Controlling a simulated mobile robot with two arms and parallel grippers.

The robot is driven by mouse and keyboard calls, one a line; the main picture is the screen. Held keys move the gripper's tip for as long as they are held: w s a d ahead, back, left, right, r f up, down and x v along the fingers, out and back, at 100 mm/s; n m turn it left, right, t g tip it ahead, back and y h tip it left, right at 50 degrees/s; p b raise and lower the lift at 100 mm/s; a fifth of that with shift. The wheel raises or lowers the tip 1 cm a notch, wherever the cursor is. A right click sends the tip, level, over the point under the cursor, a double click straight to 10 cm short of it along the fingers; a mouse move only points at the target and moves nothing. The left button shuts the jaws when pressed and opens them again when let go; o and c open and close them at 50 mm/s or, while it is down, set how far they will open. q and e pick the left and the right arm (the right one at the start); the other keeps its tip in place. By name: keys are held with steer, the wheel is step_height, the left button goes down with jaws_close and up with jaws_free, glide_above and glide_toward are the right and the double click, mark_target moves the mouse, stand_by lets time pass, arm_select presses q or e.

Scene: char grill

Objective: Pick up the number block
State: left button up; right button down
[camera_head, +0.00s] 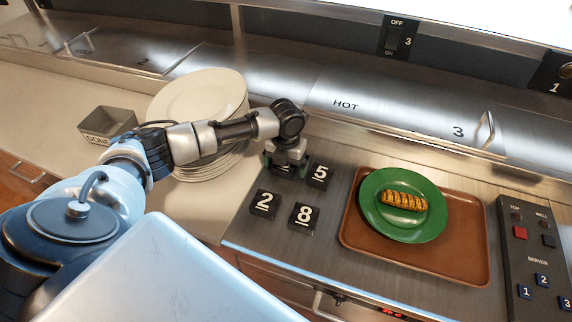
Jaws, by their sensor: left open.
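Three black number blocks show plainly on the metal counter: one marked 2 (265,203), one marked 8 (302,217) and one marked 5 (319,175). Another dark block (285,170) lies directly beneath my left gripper (285,162), and its number is mostly hidden. My left gripper points down over this block, with its fingers open and at its sides. I cannot tell whether the fingers touch it. My right gripper is out of view.
A brown tray (465,262) holds a green plate (376,214) with grilled food (403,200). A button panel (522,262) is at right.

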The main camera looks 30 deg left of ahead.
arm_select(q)
steer(key=c, duration=1)
steer(key=shift+r, duration=0.1)
steer(key=shift+c, duration=0.2)
